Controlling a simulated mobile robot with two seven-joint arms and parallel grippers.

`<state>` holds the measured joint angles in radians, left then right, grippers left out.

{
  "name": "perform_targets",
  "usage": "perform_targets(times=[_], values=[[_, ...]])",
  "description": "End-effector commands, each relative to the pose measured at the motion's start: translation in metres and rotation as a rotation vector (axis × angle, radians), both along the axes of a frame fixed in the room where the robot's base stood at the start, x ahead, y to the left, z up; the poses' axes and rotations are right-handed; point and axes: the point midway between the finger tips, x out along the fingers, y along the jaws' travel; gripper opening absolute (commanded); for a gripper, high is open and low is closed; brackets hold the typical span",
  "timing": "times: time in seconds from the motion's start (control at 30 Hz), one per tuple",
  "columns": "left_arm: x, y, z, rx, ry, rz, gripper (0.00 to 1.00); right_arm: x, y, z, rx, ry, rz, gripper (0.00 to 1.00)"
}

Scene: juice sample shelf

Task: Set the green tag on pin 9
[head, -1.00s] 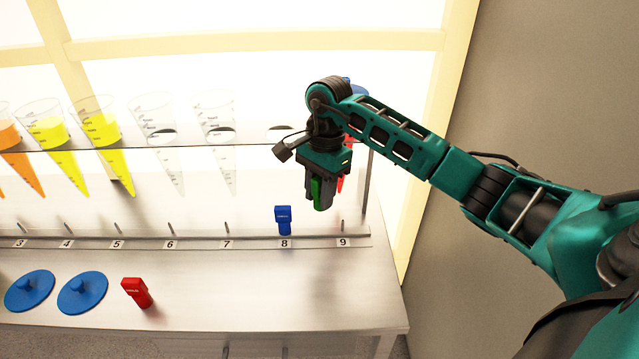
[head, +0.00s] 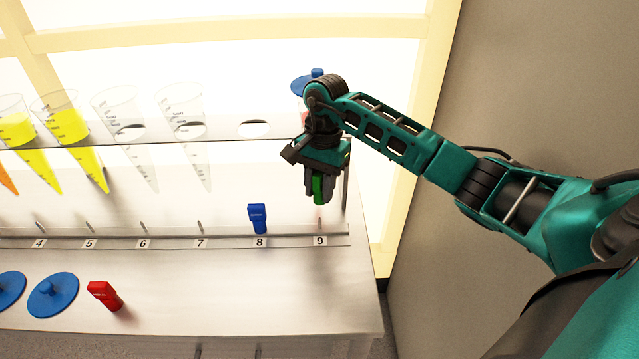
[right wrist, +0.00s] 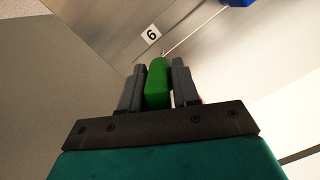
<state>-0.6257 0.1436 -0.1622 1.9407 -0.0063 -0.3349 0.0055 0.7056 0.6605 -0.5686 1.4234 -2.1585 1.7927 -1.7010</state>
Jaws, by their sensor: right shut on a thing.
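My right gripper (head: 319,190) is shut on the green tag (head: 318,189) and holds it above the rail, close to the label for pin 9 (head: 320,240). In the right wrist view the green tag (right wrist: 157,82) sits between the two grey fingers of my right gripper (right wrist: 158,85). A thin pin (right wrist: 163,51) shows just beyond the tag's tip, beside the number label (right wrist: 152,34). The tag appears apart from the pin. My left gripper is not in view.
A blue tag (head: 257,218) hangs at pin 8. A red tag (head: 104,295) and blue lids (head: 53,295) lie on the counter (head: 220,300). Clear cones (head: 185,130) and yellow-filled ones (head: 75,130) stand in the rack above. A blue lid (head: 310,82) is behind my right arm.

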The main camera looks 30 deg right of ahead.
Motion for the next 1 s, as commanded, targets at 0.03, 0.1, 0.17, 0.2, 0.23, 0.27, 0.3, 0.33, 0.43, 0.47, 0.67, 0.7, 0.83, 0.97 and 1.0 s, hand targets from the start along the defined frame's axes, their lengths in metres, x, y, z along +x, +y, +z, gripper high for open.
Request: perform_targets(times=[0.03, 0.1, 0.17, 0.2, 0.23, 0.27, 0.3, 0.33, 0.43, 0.47, 0.67, 0.7, 0.83, 0.97, 1.0], values=[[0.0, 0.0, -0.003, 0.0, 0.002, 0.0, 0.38, 0.0, 0.0, -0.004, 0.001, 0.0, 0.0, 0.0], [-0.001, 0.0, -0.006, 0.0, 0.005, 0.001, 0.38, 0.0, 0.0, -0.008, 0.001, 0.0, 0.0, 0.0], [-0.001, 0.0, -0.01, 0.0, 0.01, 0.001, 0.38, 0.0, 0.001, -0.013, 0.001, 0.0, 0.0, 0.0], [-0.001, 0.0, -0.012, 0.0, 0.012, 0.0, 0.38, 0.0, 0.001, -0.016, 0.002, 0.001, 0.0, 0.0], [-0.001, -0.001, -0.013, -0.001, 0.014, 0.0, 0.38, 0.0, 0.001, -0.019, 0.002, 0.001, 0.0, 0.0], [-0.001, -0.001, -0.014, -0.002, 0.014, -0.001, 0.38, 0.0, 0.001, -0.021, 0.002, 0.001, 0.0, 0.0], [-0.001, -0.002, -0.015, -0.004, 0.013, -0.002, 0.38, 0.0, 0.001, -0.024, 0.002, 0.001, -0.001, 0.0], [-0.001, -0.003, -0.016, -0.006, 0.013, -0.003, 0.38, 0.0, 0.001, -0.027, 0.002, 0.001, -0.001, 0.0], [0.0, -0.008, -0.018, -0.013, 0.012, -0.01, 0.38, 0.0, 0.001, -0.035, 0.001, 0.001, -0.001, 0.0], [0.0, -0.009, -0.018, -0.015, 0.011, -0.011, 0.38, 0.0, 0.001, -0.037, 0.001, 0.0, 0.0, 0.0], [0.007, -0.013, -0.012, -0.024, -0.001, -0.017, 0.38, 0.0, 0.0, -0.044, 0.0, -0.001, 0.0, 0.0], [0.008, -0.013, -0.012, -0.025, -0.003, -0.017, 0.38, 0.0, 0.0, -0.044, 0.0, -0.001, 0.0, 0.0], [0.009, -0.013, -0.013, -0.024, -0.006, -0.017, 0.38, 0.0, -0.001, -0.045, -0.002, -0.001, -0.001, 0.0], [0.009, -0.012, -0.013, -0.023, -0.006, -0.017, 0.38, 0.0, 0.0, -0.044, 0.0, 0.0, -0.001, 0.0], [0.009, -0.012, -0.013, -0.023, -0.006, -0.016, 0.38, 0.0, 0.0, -0.044, 0.0, 0.0, -0.001, 0.0]])
